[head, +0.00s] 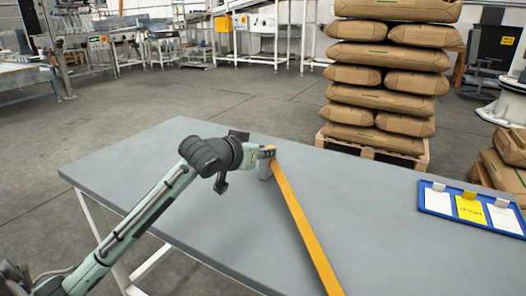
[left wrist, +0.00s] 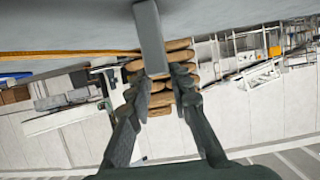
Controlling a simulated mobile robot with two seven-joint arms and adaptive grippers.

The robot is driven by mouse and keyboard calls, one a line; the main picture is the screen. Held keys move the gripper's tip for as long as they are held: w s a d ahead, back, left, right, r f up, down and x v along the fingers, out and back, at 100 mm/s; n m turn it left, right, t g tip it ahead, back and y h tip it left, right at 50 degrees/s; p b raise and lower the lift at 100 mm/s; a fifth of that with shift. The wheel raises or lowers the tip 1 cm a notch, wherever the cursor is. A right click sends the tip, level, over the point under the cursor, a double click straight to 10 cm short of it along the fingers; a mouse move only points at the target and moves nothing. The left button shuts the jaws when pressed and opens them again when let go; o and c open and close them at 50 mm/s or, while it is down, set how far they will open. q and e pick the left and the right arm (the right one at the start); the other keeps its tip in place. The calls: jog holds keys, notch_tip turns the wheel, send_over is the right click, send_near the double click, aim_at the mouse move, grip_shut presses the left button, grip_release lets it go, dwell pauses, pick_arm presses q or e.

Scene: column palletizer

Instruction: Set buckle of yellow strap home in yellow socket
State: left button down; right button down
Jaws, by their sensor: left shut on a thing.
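The yellow strap (head: 302,222) runs from my left gripper (head: 268,153) across the grey table toward the bottom edge of the head view. It shows in the left wrist view as a thin orange-yellow band (left wrist: 70,54). My left gripper is shut on a flat grey piece (left wrist: 150,36), which looks like the strap's buckle and sticks out past the fingertips. I cannot pick out the yellow socket for sure. My right gripper is not in view.
The grey table (head: 200,222) has wide bare areas. A blue board (head: 430,209) with white and yellow cards and small clip-like blocks lies at its right. Brown sacks (head: 388,55) are stacked on a wooden pallet (head: 372,147) behind the table. Machinery stands farther back.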

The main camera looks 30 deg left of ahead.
pick_arm(q)
jog(key=c, duration=1.4)
grip_release()
jog(key=shift+f, duration=0.1)
jog(key=shift+o, duration=0.2)
